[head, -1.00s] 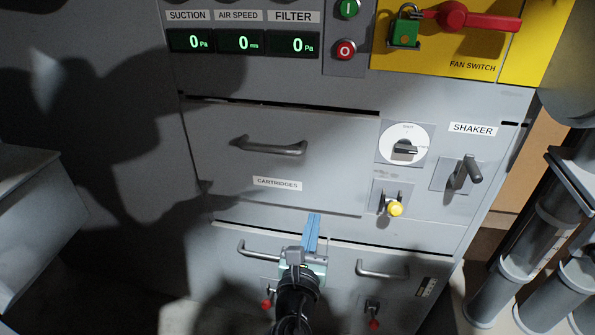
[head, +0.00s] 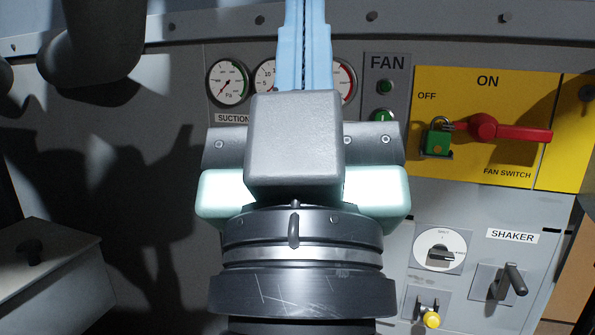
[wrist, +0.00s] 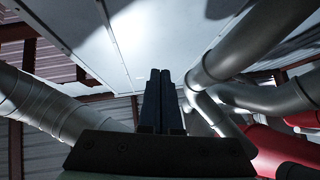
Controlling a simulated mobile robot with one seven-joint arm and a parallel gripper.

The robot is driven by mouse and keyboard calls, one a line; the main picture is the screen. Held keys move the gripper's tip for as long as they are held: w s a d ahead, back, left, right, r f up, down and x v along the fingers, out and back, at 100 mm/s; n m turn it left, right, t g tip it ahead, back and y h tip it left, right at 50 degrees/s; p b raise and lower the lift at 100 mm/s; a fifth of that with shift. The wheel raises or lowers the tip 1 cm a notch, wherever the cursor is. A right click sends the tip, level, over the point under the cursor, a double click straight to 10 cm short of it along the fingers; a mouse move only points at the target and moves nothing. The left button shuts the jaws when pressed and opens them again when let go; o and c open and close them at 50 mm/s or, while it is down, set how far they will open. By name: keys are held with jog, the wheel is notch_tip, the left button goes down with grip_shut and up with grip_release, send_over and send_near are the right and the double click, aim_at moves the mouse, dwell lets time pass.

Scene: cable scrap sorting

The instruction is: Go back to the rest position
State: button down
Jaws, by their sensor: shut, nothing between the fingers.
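My gripper (head: 304,45) is raised upright in the middle of the head view, close to the camera. Its blue fingers point up and are together with nothing between them. It stands in front of the grey cabinet (head: 398,220) and hides part of the gauges. In the wrist view the dark fingers (wrist: 160,100) are side by side and point towards the ceiling and ducts.
A yellow fan switch panel (head: 455,85) with a red handle (head: 510,132) and green padlock (head: 437,138) is at the right. Pipes (wrist: 260,40) run overhead.

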notch_tip(320, 180, up, 14)
jog(key=s+y+p, duration=0.1)
jog(key=p, duration=1.2)
jog(key=shift+s+a+r+m+p, duration=0.15)
jog(key=shift+a+r+m+p, duration=0.05)
jog(key=shift+a+m+p, duration=0.1)
